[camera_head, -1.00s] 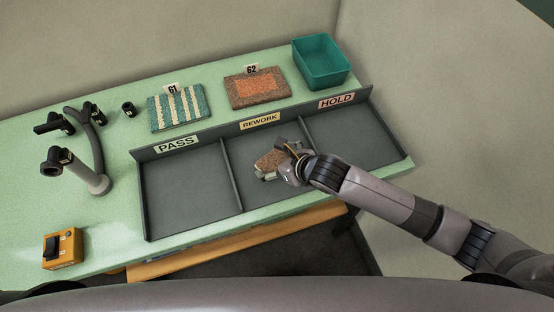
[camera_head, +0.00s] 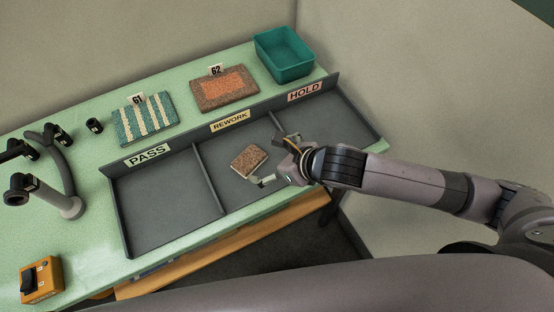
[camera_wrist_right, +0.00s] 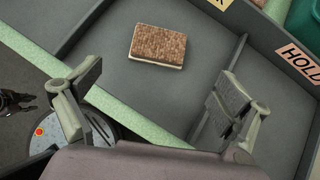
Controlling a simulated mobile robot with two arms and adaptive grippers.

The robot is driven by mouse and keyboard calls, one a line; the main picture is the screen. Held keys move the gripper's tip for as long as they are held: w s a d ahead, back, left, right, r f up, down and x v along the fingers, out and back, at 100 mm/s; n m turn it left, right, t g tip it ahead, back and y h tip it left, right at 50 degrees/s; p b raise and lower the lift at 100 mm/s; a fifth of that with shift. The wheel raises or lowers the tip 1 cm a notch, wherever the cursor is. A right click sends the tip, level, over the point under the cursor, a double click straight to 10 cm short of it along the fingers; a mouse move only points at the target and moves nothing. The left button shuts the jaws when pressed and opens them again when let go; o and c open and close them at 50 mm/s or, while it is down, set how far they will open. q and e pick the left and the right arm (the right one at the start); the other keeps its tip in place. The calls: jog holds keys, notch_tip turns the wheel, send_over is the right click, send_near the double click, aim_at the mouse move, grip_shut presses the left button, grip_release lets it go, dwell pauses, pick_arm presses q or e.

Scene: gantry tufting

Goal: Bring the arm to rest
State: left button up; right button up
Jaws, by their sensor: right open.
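My right gripper (camera_head: 271,160) is open and empty over the tray's REWORK compartment, near the divider toward HOLD. A small brown tufted piece with a pale edge (camera_head: 250,161) lies flat on the REWORK floor, just left of the fingers and apart from them. In the right wrist view the same brown piece (camera_wrist_right: 158,46) lies beyond the two spread fingers (camera_wrist_right: 160,88), with nothing between the fingertips. My right arm reaches in from the right. My left gripper is not in view.
The grey tray (camera_head: 208,180) has PASS, REWORK and HOLD compartments; PASS is empty. Behind it are samples 61 (camera_head: 145,118) and 62 (camera_head: 223,89) and a teal bin (camera_head: 284,55). A grey post (camera_head: 70,207) and orange switch box (camera_head: 41,280) stand at left.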

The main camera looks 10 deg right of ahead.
jog(key=shift+v, duration=1.05)
jog(key=shift+a, duration=0.1)
